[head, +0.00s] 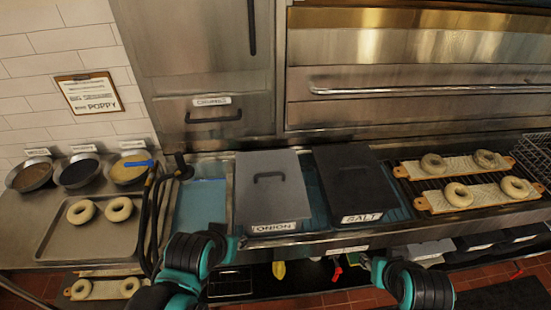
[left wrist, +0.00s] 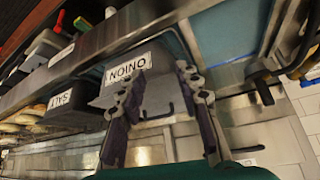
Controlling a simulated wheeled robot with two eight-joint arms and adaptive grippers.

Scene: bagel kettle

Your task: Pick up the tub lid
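Two tub lids lie side by side on the steel counter in the head view. One is a grey lid marked ONION (head: 270,188), and the other is a black lid marked SALT (head: 358,184). Each has a bar handle on top. My left gripper (left wrist: 157,76) is open and empty in the left wrist view, with the ONION lid (left wrist: 158,98) showing beyond and between its fingers, apart from them. In the head view it is low, at the counter's front edge, mostly hidden by its arm. My right arm is at the lower right; its fingers cannot be made out.
A blue-bottomed basin (head: 201,204) is left of the ONION lid, with dark hoses and a black-handled tool beside it. A tray (head: 62,235) with two bagels and several topping bowls stand left. Bagel boards (head: 440,203) lie right. An oven backs the counter.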

